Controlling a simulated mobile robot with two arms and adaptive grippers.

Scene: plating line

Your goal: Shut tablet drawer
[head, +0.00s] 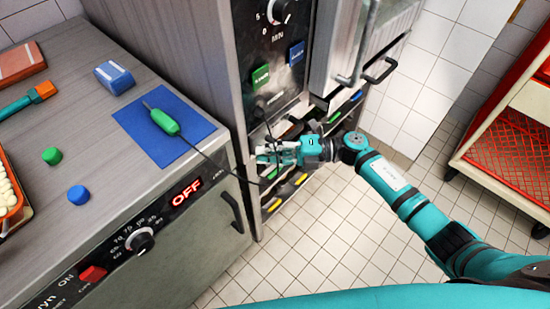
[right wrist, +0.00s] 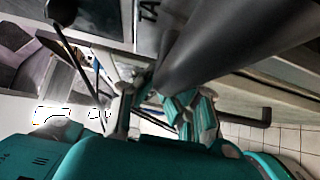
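The drawer unit (head: 262,190) is at the lower front of the tall steel oven in the head view, partly hidden by my right arm. My right gripper (head: 272,155) is at its front. In the right wrist view its two fingers (right wrist: 165,112) stand apart, with nothing clearly held between them. A thick dark bar (right wrist: 205,45) crosses close in front of the fingers; I cannot tell if they touch it. How far the tablet drawer stands out is hard to tell. My left gripper is out of view.
A steel counter (head: 75,130) stands at left with a blue mat (head: 150,150) and a green-handled probe (head: 165,122), whose cable runs toward the drawers. An oven door handle (head: 382,72) juts out above my right arm. A red rack (head: 510,150) stands at right. The tiled floor between is clear.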

